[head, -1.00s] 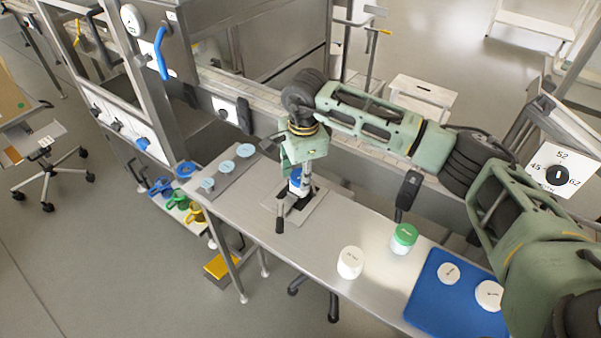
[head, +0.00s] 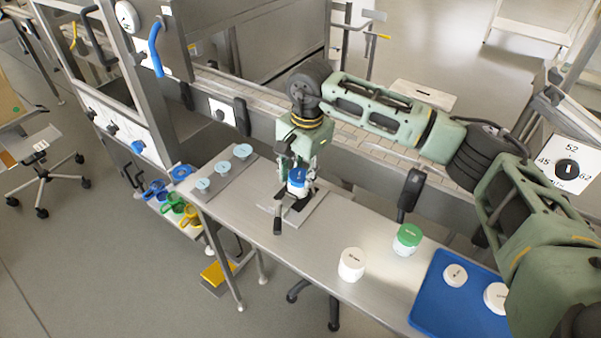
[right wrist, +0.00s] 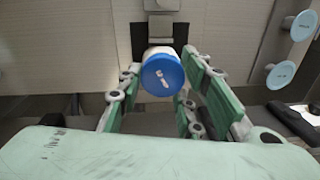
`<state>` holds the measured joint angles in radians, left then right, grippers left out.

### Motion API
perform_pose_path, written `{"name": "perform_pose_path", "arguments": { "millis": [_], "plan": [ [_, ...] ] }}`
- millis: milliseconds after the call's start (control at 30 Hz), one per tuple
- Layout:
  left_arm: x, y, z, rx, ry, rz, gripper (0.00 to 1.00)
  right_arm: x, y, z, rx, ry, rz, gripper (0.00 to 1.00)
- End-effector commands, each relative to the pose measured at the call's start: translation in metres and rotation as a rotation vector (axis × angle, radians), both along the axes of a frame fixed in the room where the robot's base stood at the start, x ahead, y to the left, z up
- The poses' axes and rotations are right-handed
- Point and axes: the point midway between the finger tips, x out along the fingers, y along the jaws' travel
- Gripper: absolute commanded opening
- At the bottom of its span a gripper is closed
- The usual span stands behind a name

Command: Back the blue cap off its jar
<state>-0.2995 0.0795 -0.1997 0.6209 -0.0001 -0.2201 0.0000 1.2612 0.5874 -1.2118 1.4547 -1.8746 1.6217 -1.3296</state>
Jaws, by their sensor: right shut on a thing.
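The blue cap (head: 298,174) shows at the top of a white jar (head: 297,190) near the clamp fixture on the bench. In the right wrist view the blue cap (right wrist: 162,76) faces the camera, with a strip of the white jar (right wrist: 160,51) behind its upper edge. My right gripper (head: 299,167) reaches down from above and is shut on the blue cap, with a finger at each side. Whether the cap has turned or loosened on the jar cannot be told. My left gripper is not in view.
The clamp's dark lever (head: 278,222) stands at the front. A white-lidded jar (head: 351,264), a green-lidded jar (head: 406,240) and a blue mat (head: 432,310) with white lids are to the right. Pale blue discs (head: 222,168) lie left. The bench middle (head: 300,240) is clear.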

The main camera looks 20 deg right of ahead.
Motion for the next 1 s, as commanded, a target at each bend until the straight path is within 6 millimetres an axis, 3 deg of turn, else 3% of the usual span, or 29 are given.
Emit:
{"name": "perform_pose_path", "arguments": {
  "millis": [267, 800, 1000],
  "plan": [
    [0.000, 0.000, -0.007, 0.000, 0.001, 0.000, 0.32, -0.002, 0.002, -0.004, 0.003, 0.009, 0.061, 0.10],
    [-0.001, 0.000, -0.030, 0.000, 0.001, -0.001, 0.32, 0.000, 0.000, -0.003, 0.004, 0.008, 0.485, 0.10],
    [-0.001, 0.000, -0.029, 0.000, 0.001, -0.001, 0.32, -0.001, 0.000, -0.002, 0.004, 0.009, 0.506, 0.10]
  ]
}}
